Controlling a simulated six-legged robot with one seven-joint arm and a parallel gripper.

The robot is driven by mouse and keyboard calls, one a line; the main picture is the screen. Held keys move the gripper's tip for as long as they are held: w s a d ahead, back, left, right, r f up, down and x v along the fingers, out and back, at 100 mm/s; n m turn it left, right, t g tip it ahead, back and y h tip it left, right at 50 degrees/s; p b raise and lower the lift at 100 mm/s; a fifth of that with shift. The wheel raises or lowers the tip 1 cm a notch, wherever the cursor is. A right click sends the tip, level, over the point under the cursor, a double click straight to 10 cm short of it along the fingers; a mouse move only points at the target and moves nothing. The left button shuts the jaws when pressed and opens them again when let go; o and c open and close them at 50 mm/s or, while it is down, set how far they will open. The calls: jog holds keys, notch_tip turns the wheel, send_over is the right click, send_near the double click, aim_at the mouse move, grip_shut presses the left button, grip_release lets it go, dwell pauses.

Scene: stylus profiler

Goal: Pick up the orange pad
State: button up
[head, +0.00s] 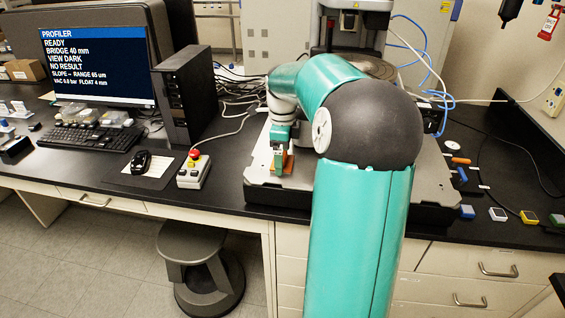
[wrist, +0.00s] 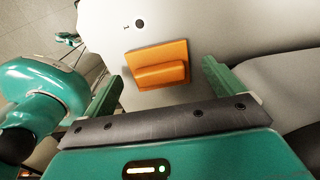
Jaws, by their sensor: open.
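The orange pad (wrist: 160,57) shows in the wrist view as a flat plate with a raised bar, lying on a light grey surface. My gripper (wrist: 160,83) is open, its two green fingers to the left and right of the pad's near side, with nothing held. In the head view the orange pad (head: 288,165) is partly hidden behind my gripper (head: 278,170), at the front left of the profiler's grey base (head: 270,192).
A control box with a red button (head: 194,168) stands left of the base. A mouse (head: 141,161), keyboard (head: 90,138) and monitor (head: 97,65) are further left. A stool (head: 200,262) stands below the bench.

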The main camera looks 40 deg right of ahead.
jog(key=shift+f, duration=0.55)
jog(key=c, duration=1.1)
jog(key=shift+o, duration=0.2)
jog(key=shift+r, duration=0.15)
jog(key=shift+r, duration=0.6)
jog(key=s+a+r, duration=1)
jog(key=r, duration=0.1)
jog(key=shift+r, duration=0.25)
